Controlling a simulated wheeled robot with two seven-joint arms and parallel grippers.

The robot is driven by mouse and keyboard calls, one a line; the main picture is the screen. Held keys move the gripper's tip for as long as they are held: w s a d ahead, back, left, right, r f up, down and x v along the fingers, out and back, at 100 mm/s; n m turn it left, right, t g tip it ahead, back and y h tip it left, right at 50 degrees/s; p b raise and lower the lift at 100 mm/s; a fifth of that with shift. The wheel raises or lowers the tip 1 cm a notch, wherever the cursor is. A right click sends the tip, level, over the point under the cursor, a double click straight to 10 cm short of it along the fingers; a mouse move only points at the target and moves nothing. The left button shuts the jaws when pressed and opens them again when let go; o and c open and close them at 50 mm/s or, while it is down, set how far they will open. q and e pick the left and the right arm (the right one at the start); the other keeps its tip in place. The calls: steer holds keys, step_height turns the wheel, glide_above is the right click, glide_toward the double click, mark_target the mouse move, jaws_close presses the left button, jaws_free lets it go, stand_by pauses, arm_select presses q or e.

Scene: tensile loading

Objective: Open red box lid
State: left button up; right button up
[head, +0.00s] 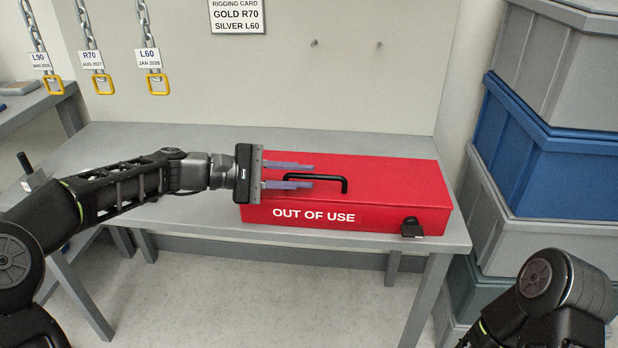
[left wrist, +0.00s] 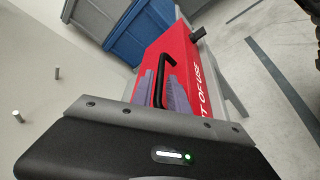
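The red box (head: 390,185) sits on the grey table with "OUT OF USE" on its front, and its lid is shut. A black handle (head: 330,178) stands on the lid, and a black latch (head: 410,227) is on the front right. My left gripper (head: 300,174) is over the left part of the lid, its fingers apart and pointing right at the handle's left end. In the left wrist view the handle (left wrist: 162,72) rises between the two finger tips; I cannot tell whether they touch it. My right gripper is out of view; only part of my right arm shows.
Stacked grey and blue crates (head: 550,150) stand right of the table (head: 130,215). Chains with yellow links (head: 103,84) and tags hang at the back left. A rigging card (head: 237,15) is on the wall. The table's left side is clear beneath my left arm.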

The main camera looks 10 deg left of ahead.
arm_select(q)
steer(key=shift+x, duration=1.1)
steer(key=shift+c, duration=0.3)
jaws_close()
